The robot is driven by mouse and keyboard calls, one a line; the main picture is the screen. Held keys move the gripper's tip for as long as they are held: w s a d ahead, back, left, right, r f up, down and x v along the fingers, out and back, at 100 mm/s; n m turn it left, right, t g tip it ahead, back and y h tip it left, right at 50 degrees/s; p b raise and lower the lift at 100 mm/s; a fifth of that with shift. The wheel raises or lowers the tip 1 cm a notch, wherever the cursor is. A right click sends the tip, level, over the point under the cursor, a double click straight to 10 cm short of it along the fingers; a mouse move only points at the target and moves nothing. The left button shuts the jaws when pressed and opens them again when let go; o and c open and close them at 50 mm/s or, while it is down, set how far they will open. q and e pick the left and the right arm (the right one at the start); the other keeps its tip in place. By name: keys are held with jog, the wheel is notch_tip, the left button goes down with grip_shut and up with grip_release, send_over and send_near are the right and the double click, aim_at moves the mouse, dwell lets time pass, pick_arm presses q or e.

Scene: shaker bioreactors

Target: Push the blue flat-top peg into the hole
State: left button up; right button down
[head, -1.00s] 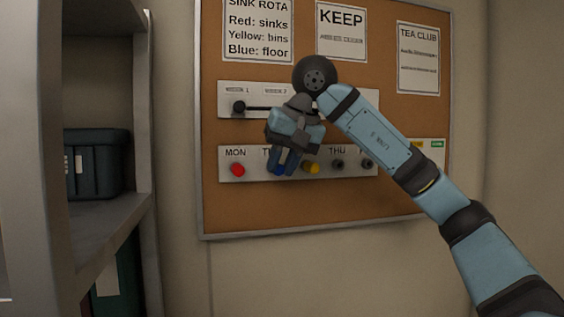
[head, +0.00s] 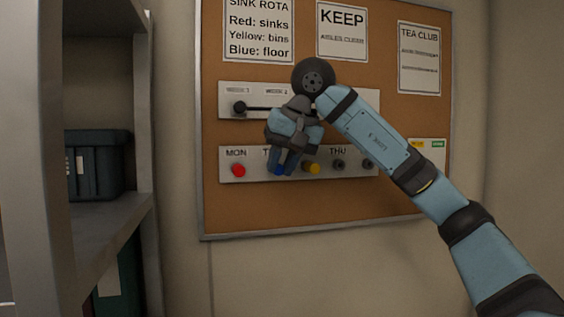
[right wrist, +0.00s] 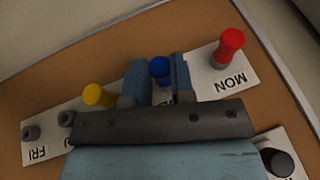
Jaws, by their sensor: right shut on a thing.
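The blue peg (head: 279,169) is at the second place of the day strip (head: 226,176), between the red peg (head: 238,170) and the yellow peg (head: 312,168). My right gripper (head: 283,166) is at the strip, shut on the blue peg. In the right wrist view the blue peg (right wrist: 159,69) shows between the two fingers of my right gripper (right wrist: 157,82). The fingers hide its lower part, so I cannot tell how deep it sits. My left gripper is in neither view.
Two empty holes (head: 338,165) show under THU and FRI. Above is a strip with a slot and a black knob (head: 239,107). Notices hang on the corkboard (head: 290,215). A grey shelf (head: 100,225) with a dark bin (head: 95,165) stands at the left.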

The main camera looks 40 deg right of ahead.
jog(key=c, duration=0.9)
grip_release()
jog(key=shift+s+r, duration=0.1)
jog(key=shift+r, duration=0.15)
jog(key=p+v, duration=0.2)
jog(key=v, duration=1.1)
jog(key=shift+p, duration=0.35)
jog(key=shift+d+r, duration=0.1)
